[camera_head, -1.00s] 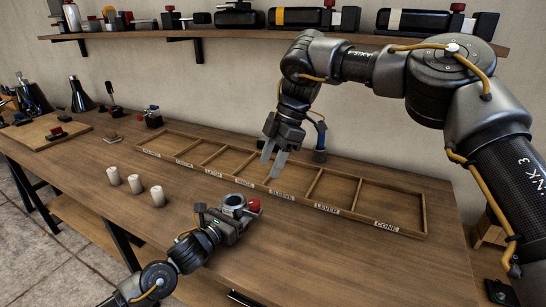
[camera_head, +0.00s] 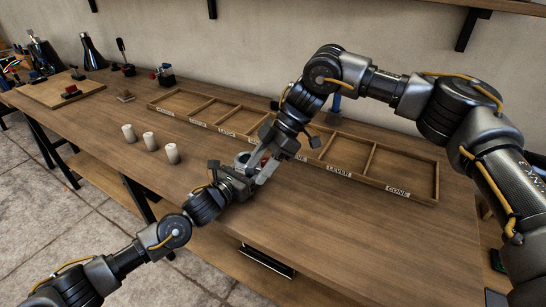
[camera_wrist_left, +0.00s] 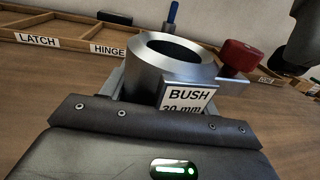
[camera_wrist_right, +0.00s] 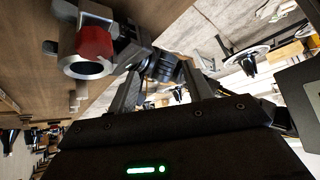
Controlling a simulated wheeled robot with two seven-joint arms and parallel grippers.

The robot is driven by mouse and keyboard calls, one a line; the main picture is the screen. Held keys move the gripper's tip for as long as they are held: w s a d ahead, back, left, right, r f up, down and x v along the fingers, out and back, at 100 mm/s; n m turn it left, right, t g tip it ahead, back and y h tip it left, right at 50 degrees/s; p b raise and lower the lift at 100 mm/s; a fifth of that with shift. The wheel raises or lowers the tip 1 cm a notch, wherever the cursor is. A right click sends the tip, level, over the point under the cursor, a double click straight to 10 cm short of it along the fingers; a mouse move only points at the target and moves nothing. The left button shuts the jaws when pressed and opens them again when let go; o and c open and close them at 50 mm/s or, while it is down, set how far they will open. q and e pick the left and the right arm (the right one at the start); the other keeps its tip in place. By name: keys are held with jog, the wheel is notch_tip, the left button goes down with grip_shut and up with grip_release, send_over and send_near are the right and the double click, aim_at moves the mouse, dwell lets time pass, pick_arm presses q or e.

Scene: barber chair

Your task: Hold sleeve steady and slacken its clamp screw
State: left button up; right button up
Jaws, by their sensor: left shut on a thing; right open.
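The sleeve is a grey metal ring (camera_wrist_left: 170,62) with a label reading BUSH 30 mm. A red-headed clamp screw (camera_wrist_left: 240,56) sticks out from its right side. My left gripper (camera_head: 237,178) is shut on the sleeve and holds it over the bench. My right gripper (camera_head: 262,174) is open, coming down beside the sleeve and partly covering it in the head view. In the right wrist view the red screw head (camera_wrist_right: 95,45) and the ring (camera_wrist_right: 86,68) lie left of the spread fingers, not between them.
A wooden tray (camera_head: 366,186) with labelled compartments lies behind the grippers. Several white cylinders (camera_head: 149,141) stand to the left. Bottles and tools sit at the far left end of the bench (camera_head: 330,225). The front right of the bench is clear.

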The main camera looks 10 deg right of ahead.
jog(key=d+r+m+t+y, duration=0.2)
jog(key=d+m+t+y, duration=0.3)
jog(key=d+m+t, duration=0.65)
jog(key=w+a+f, duration=0.1)
jog(key=a, duration=0.1)
jog(key=w+a+f+n+g, duration=0.1)
jog(key=w+a+f, duration=0.1)
jog(key=a, duration=0.1)
jog(key=w+a+f+n, duration=0.1)
jog(key=a+f, duration=0.1)
jog(key=a, duration=0.1)
jog(key=shift+w+n+g, duration=0.25)
jog(key=shift+w+g, duration=0.1)
jog(key=shift+w, duration=0.05)
jog(key=shift+c, duration=0.3)
jog(key=c, duration=0.9)
